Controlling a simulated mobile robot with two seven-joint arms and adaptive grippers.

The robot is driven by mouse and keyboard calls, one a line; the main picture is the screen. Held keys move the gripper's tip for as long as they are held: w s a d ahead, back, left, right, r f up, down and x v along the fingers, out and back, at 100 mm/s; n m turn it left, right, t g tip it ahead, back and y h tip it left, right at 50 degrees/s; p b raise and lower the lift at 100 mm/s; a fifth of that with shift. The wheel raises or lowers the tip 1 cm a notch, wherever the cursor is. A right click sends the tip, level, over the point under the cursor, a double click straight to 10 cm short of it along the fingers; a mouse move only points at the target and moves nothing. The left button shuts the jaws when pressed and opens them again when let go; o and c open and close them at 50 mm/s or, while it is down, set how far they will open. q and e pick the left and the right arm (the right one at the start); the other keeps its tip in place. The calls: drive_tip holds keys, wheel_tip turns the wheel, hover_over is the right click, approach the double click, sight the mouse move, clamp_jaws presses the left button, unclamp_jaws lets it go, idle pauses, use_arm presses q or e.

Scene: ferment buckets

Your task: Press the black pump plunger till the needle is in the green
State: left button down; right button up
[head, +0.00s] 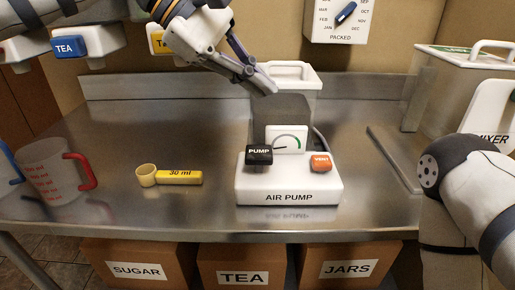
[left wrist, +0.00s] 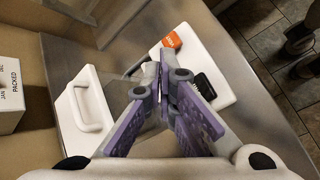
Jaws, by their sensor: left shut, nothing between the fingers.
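My left gripper (head: 270,88) is shut and empty, above and behind the gauge, apart from the plunger. In the left wrist view the closed fingers (left wrist: 165,85) partly cover the white base, and the black plunger (left wrist: 206,84) shows to their right. My right gripper is out of view.
An orange button (head: 320,162) sits on the pump's right. A white-lidded container (head: 298,72) stands behind it. A yellow scoop (head: 178,177) and a jug with a red handle (head: 52,172) are at left. A grey bar (head: 393,157) lies at right. The table's front middle is clear.

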use_arm(q)
drive_tip(key=b, duration=0.4)
hover_over(258, 154)
drive_tip(key=f, duration=0.7)
drive_tip(key=shift+w+f, duration=0.15)
drive_tip(key=shift+w, duration=0.05)
drive_tip(key=shift+s+p, duration=0.15)
drive_tip(key=shift+p, duration=0.25)
drive_tip(key=shift+f, duration=0.8)
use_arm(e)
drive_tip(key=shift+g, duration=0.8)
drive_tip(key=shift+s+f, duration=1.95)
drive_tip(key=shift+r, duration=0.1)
use_arm(q)
drive_tip(key=shift+f+p, duration=0.25)
drive_tip(key=shift+p, duration=0.25)
drive_tip(key=shift+f, duration=0.15)
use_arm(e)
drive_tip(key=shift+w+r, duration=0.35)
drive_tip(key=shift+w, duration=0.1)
